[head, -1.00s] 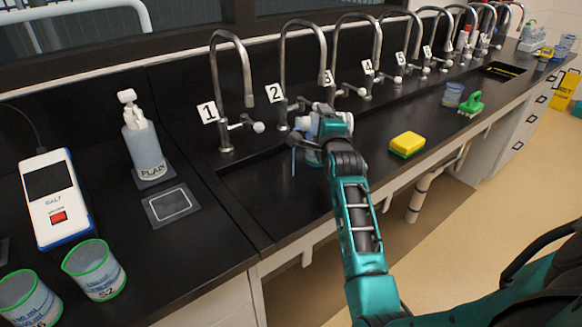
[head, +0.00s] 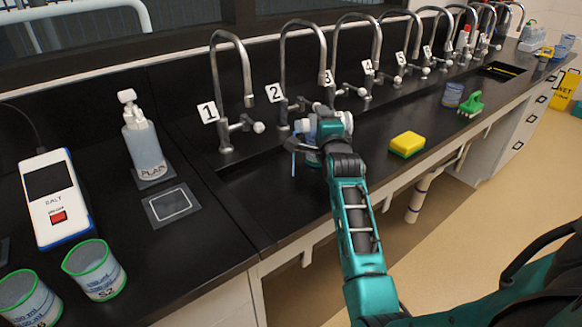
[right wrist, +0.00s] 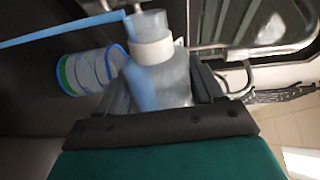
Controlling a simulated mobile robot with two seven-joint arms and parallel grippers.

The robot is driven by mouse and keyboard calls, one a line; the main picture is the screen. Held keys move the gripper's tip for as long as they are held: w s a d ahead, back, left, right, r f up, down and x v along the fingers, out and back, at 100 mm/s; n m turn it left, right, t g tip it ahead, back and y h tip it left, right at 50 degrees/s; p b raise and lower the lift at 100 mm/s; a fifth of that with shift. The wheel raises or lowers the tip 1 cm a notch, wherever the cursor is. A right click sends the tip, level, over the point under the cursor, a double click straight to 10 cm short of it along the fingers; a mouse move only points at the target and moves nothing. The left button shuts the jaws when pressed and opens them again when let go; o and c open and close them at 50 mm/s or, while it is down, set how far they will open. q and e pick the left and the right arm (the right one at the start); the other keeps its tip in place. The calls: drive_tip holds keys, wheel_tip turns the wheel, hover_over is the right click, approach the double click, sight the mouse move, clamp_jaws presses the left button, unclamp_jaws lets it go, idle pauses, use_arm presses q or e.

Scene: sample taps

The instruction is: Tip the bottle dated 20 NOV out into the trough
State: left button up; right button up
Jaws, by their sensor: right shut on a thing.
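My right gripper (head: 319,132) is over the trough (head: 240,182), in front of taps 2 and 3. In the right wrist view the gripper (right wrist: 170,95) is shut on a clear bottle (right wrist: 172,80) with a white collar. Its date label cannot be read from here. A thin blue streak (right wrist: 60,30), which looks like liquid, runs from near the bottle's mouth; it also hangs down beside the gripper in the head view (head: 293,163). The bottle looks tilted, but the gripper hides most of it in the head view. My left gripper is not in view.
A yellow sponge (head: 407,144), a blue-marked cup (head: 453,94) and a green brush (head: 471,104) are along the counter to the right. A pump bottle (head: 143,145), a salt meter (head: 55,200) and green-rimmed beakers (head: 97,272) stand left. Taps line the back.

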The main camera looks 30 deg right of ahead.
drive_tip(key=shift+a+f+n, duration=0.1)
drive_tip(key=shift+f+n, duration=0.1)
drive_tip(key=shift+n, duration=0.6)
idle(0.5)
drive_tip(key=shift+w+a+r+n+h, duration=0.2)
drive_tip(key=shift+r+n+h, duration=0.15)
drive_tip(key=shift+n, duration=0.35)
idle(0.7)
